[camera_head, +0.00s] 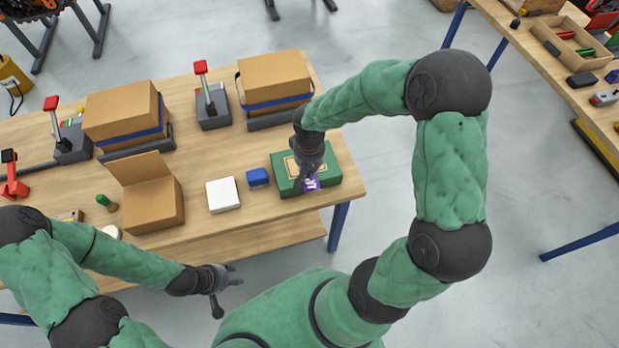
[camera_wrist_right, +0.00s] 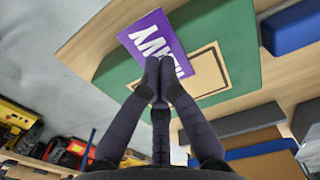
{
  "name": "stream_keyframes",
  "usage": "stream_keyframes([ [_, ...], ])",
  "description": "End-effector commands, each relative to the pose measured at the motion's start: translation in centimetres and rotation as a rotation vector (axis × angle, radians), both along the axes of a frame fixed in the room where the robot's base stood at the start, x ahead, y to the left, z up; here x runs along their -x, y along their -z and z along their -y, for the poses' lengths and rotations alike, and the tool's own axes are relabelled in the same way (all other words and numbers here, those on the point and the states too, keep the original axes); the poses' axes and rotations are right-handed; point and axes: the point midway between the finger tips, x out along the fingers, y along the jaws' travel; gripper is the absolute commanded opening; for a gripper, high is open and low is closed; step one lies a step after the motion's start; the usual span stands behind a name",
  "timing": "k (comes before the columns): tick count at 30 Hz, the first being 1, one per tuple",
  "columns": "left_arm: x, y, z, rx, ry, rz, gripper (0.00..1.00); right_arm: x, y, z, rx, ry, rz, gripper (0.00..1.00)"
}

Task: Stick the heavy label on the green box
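The green box (camera_head: 283,168) lies flat at the right end of the workbench, with a tan outlined panel on top. It fills much of the right wrist view (camera_wrist_right: 225,40). The heavy label, purple with white lettering, shows at the box's near edge (camera_head: 312,184) and in the right wrist view (camera_wrist_right: 152,36). My right gripper (camera_wrist_right: 164,80) is over the box with its fingertips together on the label's edge. The label lies over the box's edge area, partly off the tan panel; whether it touches the box I cannot tell. My left gripper (camera_head: 228,288) is open and empty in front of the bench.
A blue block (camera_head: 258,177) and a white square item (camera_head: 223,194) sit left of the green box. An open carton (camera_head: 155,207) stands further left. Two closed cartons (camera_head: 122,112) (camera_head: 273,79) with blue straps are behind, beside red-handled devices (camera_head: 208,103).

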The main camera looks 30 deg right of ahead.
Motion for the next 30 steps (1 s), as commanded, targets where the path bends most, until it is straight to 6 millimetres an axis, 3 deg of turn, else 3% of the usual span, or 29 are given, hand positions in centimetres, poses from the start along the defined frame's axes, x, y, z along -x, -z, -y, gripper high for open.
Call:
stream_keyframes([
  [30,0.01,1.00,0.00,0.000,0.000,0.000,0.40,-0.01,1.08,0.00,0.000,0.000,0.000,0.00],
])
